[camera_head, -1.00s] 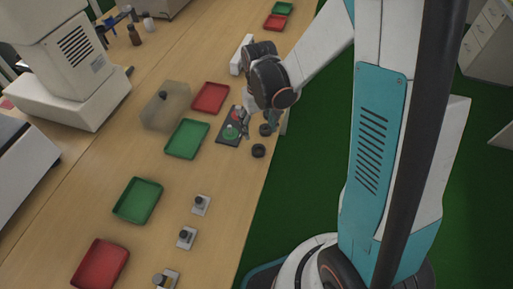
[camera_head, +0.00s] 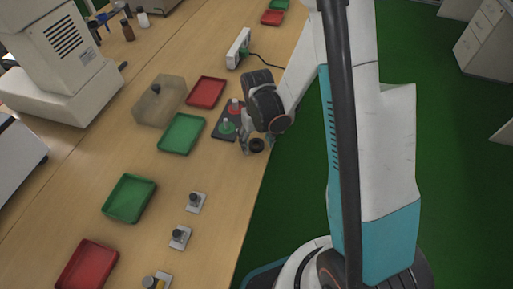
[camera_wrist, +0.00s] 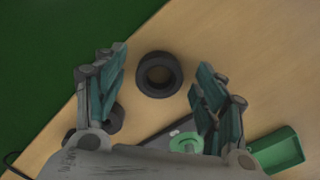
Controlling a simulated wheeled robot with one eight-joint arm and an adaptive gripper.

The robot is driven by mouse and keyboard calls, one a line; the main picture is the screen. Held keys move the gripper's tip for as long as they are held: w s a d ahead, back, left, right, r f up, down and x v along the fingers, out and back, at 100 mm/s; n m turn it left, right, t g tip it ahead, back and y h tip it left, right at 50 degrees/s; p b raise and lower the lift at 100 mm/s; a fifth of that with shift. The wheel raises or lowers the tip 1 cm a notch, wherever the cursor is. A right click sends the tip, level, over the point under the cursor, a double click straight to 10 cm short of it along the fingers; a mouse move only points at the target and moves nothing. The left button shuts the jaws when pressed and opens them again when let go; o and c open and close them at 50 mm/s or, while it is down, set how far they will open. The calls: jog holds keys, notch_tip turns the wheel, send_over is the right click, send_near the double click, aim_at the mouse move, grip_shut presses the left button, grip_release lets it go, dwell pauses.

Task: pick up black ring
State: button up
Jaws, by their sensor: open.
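A black ring (camera_wrist: 159,75) lies flat on the table, between the spread fingers of my gripper (camera_wrist: 158,68) in the wrist view, with neither finger visibly touching it. In the head view the ring (camera_head: 257,145) shows below my wrist near the table's right edge. My gripper is open and empty. A second black ring (camera_wrist: 116,118) is partly hidden behind the left finger in the wrist view. How high my fingers are above the table is hard to tell.
A dark board (camera_head: 219,134) with a green ring (camera_head: 226,128) and a red piece (camera_head: 234,106) on pegs stands close to my gripper. Green (camera_head: 181,133) and red (camera_head: 207,91) trays and a clear box (camera_head: 152,107) lie to the left. The table edge is close on the right.

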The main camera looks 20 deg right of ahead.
jog(key=shift+f, duration=0.1)
jog(key=c, duration=1.1)
jog(key=shift+o, duration=0.2)
